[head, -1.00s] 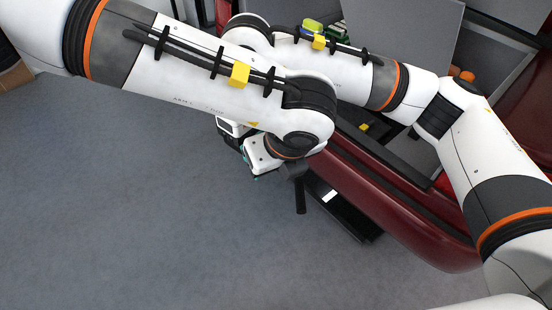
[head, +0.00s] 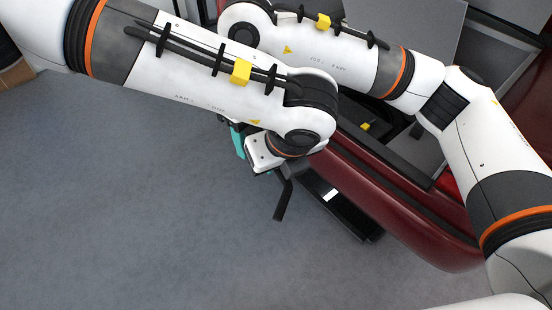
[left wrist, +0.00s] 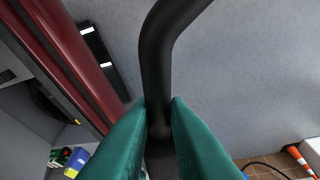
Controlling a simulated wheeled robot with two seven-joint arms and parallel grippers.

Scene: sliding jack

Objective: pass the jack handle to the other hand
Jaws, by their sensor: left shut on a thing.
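The jack handle (head: 284,200) is a black bent rod. In the head view its lower end sticks out below my left wrist, over the grey floor. In the left wrist view the handle (left wrist: 157,50) rises between the teal fingers of my left gripper (left wrist: 159,112) and bends to the upper right. The left gripper is shut on it. In the head view my left arm hides most of that grip. My right forearm passes behind the left arm.
A dark red car body (head: 400,210) with an open boot lies to the right, close to both hands. A black flat object (head: 350,215) lies on the floor by its bumper. An orange cone (left wrist: 299,157) shows in the left wrist view. The floor on the left is clear.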

